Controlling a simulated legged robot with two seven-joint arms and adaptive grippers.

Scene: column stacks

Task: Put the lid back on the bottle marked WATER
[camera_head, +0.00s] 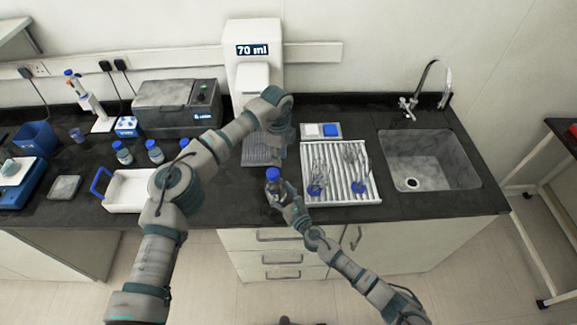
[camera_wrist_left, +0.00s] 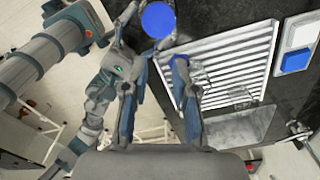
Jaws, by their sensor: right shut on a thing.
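A clear bottle (camera_head: 274,188) with a blue lid (camera_head: 273,174) on its top stands upright in my right gripper (camera_head: 285,196), near the counter's front edge. No marking on it is readable. The lid's round top also shows in the left wrist view (camera_wrist_left: 158,20), beyond my left fingertips. My right gripper is shut on the bottle's side. My left gripper (camera_wrist_left: 158,80) is open and empty, with a gap between its fingers; in the head view it hangs above and behind the bottle, its fingertips hard to make out.
A white ridged rack (camera_head: 342,190) with blue-ended tools lies right of the bottle, then a sink (camera_head: 430,160). Behind stands a white dispenser (camera_head: 253,60) reading 70 ml. Left are a white tray (camera_head: 128,190) with a blue handle and several blue-capped bottles (camera_head: 123,153).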

